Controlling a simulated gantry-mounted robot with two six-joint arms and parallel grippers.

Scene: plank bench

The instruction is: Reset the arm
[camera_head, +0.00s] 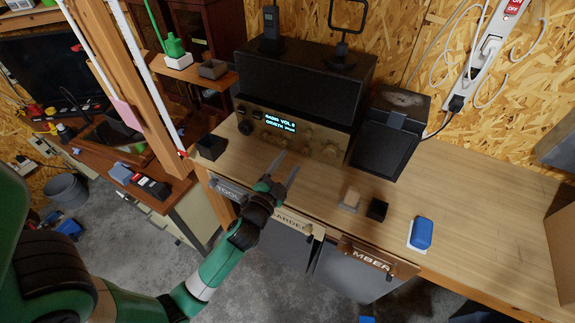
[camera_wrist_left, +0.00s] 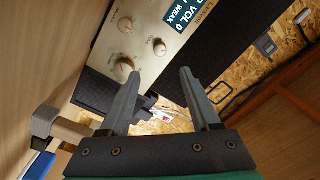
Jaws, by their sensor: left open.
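My left arm comes in from the left in the head view, green and dark grey. Its gripper (camera_head: 282,180) is over the bench near its front edge, in front of the radio (camera_head: 290,133). In the left wrist view the two grey fingers of my left gripper (camera_wrist_left: 158,78) stand apart with nothing held between them. The radio's pale front with its knobs and lit display (camera_wrist_left: 140,40) is beyond the fingers. My right gripper is in neither view.
The plank bench (camera_head: 465,205) has free room at the right. A dark speaker (camera_head: 388,140) stands beside the radio. A cardboard box (camera_head: 563,240) is at far right.

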